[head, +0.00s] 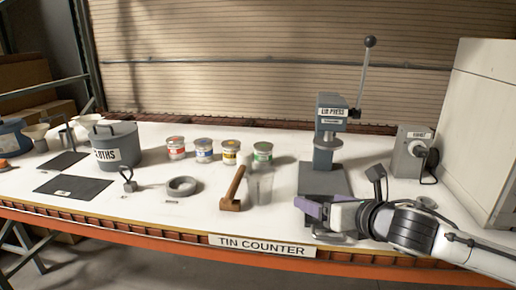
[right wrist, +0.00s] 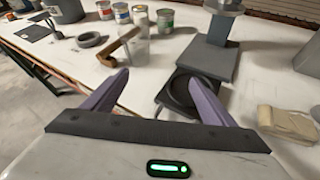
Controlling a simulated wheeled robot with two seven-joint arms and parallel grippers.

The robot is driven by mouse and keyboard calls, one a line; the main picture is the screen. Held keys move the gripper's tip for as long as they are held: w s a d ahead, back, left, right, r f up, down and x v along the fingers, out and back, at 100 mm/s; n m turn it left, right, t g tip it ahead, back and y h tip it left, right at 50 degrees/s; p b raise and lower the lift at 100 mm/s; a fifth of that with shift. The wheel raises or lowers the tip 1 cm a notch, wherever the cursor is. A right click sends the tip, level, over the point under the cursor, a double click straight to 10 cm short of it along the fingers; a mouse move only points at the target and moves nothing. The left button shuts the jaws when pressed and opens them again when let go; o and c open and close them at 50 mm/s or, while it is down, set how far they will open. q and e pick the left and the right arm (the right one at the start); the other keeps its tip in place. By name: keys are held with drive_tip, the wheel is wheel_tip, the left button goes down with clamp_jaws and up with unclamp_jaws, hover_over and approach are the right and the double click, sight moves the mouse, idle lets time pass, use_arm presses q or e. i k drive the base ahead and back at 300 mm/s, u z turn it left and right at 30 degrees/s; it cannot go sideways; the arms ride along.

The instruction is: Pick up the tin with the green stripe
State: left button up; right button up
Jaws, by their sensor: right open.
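The tin with the green stripe (head: 263,152) stands upright on the white counter, rightmost in a row of tins, and also shows at the top of the right wrist view (right wrist: 165,20). Beside it stand a yellow-striped tin (head: 231,152), a blue-striped tin (head: 204,150) and a red-striped tin (head: 176,148). My right gripper (head: 302,212) is over the counter's front edge, well to the front right of the green tin. In the right wrist view its purple fingers (right wrist: 159,97) are spread apart with nothing gripped. My left gripper is not in view.
A lid press (head: 325,150) on a dark base stands right of the green tin. A grey ring (head: 182,187), a grey pot (head: 116,146) and dark mats (head: 72,187) are left.

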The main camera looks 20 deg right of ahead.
sight(260, 156)
drive_tip(key=z, duration=0.1)
drive_tip(key=i, duration=1.35)
drive_tip(key=u, duration=0.1)
